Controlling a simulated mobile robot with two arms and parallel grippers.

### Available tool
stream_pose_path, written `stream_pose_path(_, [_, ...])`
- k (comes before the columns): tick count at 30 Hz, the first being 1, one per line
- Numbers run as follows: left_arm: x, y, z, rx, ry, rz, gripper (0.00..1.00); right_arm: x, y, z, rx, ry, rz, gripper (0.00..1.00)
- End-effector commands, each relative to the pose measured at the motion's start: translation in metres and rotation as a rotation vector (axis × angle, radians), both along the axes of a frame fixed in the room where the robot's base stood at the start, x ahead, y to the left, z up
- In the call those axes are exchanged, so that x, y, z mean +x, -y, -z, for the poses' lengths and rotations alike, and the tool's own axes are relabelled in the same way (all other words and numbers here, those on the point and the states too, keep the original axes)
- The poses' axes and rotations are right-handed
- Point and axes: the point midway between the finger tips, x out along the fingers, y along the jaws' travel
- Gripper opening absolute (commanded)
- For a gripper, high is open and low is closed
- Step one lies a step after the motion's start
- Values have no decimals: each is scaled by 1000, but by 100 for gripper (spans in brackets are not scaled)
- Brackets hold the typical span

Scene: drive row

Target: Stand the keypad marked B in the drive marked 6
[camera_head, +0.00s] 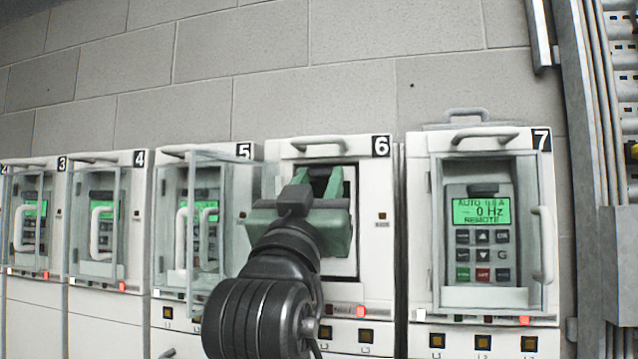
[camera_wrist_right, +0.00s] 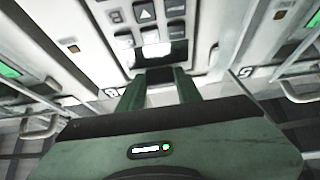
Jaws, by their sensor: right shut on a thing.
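The drive marked 6 (camera_head: 286,155) stands right of centre in the head view, its dark recess uncovered. My right gripper (camera_head: 325,185) is in front of it, its green fingers reaching into the upper part of the opening. In the right wrist view, the gripper (camera_wrist_right: 160,85) is shut on the dark top tab of a grey keypad (camera_wrist_right: 146,14). The keypad's keys and dark screen show, upside down, in or just at the opening; how deep it sits I cannot tell. My left gripper is not in view.
A clear door (camera_head: 225,185) stands swung out in front of the drive marked 5 (camera_head: 245,151), close left of my arm. The drive marked 7 (camera_head: 420,200) has a lit keypad (camera_head: 482,240) behind its door. Conduits (camera_head: 590,150) run at the far right.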

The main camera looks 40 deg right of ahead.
Motion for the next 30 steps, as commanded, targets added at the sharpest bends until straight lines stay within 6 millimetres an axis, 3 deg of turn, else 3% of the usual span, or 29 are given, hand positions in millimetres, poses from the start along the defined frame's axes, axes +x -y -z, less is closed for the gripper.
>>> stream_pose_path(21, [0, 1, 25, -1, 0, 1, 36, -1, 0, 26, -2, 2, 0, 0])
stream_pose_path(30, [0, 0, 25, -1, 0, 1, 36, -1, 1, 26, -2, 1, 0, 0])
